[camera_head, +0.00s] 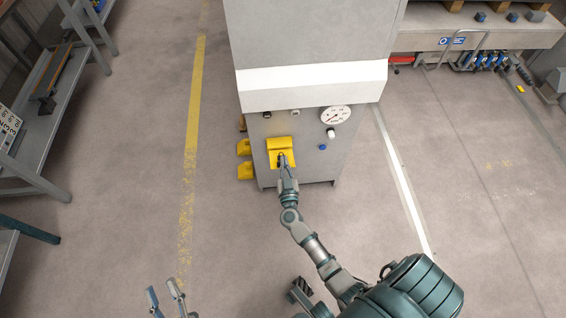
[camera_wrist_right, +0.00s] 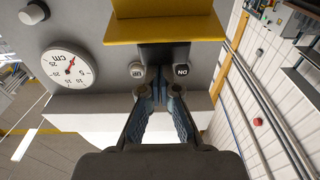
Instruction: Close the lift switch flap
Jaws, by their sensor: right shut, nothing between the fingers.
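The yellow lift switch flap (camera_head: 279,143) is on the front of the grey machine, its upper part standing out above a yellow lower part. It fills the top of the right wrist view (camera_wrist_right: 165,28), where the picture is turned over. My right gripper (camera_head: 283,160) is in front of the yellow part. In the wrist view its fingertips (camera_wrist_right: 160,88) meet, shut and empty, near the flap's edge. I cannot tell whether they touch it. What lies behind the flap is hidden. My left gripper (camera_head: 166,300) is low at the left, away from the machine, its fingers apart.
Two round buttons (camera_wrist_right: 181,71) and a dial gauge (camera_wrist_right: 70,70) are on the panel near the flap. A white knob (camera_head: 330,133) and a blue button (camera_head: 322,147) are to its right. Yellow parts (camera_head: 245,170) stick out at the machine's left side.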

